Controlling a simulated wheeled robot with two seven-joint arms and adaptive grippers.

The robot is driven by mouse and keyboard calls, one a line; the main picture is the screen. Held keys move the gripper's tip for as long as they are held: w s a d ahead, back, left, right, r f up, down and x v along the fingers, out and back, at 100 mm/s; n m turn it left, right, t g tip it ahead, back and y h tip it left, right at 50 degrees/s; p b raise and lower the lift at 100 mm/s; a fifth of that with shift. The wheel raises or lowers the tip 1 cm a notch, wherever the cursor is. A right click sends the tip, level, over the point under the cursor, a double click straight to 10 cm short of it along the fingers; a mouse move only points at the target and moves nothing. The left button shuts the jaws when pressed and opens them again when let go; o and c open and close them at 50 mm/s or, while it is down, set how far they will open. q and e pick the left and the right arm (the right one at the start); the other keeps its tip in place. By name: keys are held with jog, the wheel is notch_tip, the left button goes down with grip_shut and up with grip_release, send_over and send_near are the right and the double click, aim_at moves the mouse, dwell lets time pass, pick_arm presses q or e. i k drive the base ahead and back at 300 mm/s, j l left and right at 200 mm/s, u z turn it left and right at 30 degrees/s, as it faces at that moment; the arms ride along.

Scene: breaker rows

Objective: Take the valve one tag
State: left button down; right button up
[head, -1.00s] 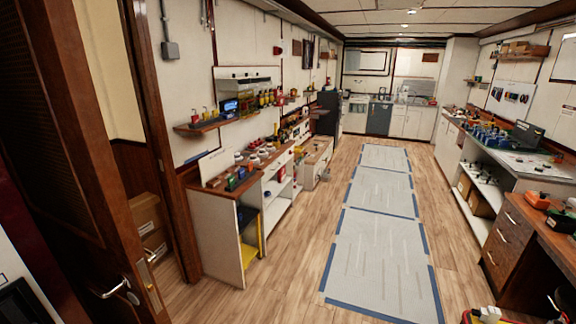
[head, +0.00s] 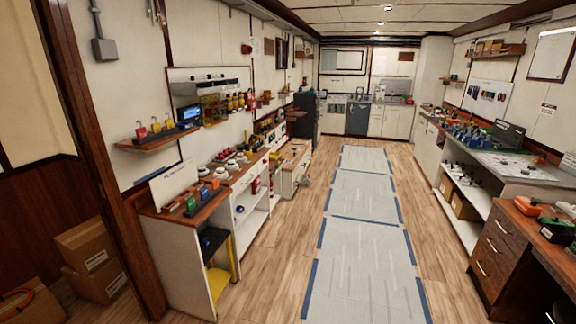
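I cannot make out a tag marked valve one; lettering in the room is too small to read. A wall shelf (head: 157,140) on the left holds several small yellow and red items that look like padlocks (head: 155,126) and a small lit screen (head: 189,113). Below it, a wood-topped counter (head: 160,213) carries a white sign (head: 174,184), a row of small coloured blocks (head: 203,193) and several red and white round parts (head: 232,166). Neither of my grippers shows in the head view.
Grey floor mats edged with blue tape (head: 368,240) run down the clear middle aisle. A workbench (head: 512,165) and a drawer unit (head: 502,250) line the right side. Cardboard boxes (head: 92,260) stand beyond the door frame (head: 85,130) at left. White cabinets (head: 392,120) are at the far end.

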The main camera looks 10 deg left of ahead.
aim_at(156, 128)
jog(key=i+u, duration=0.55)
jog(key=i, duration=0.25)
jog(key=i+j+u, duration=0.2)
jog(key=i, duration=0.2)
jog(key=i+u, duration=0.15)
jog(key=i, duration=0.3)
jog(key=i+j+z, duration=0.25)
jog(key=j, duration=0.35)
jog(key=i+j+z, duration=0.1)
jog(key=i+j, duration=0.2)
jog(key=i+j+z, duration=0.15)
jog(key=j+z, duration=0.2)
jog(key=j, duration=0.5)
jog(key=j+z, duration=0.4)
jog(key=j, duration=0.45)
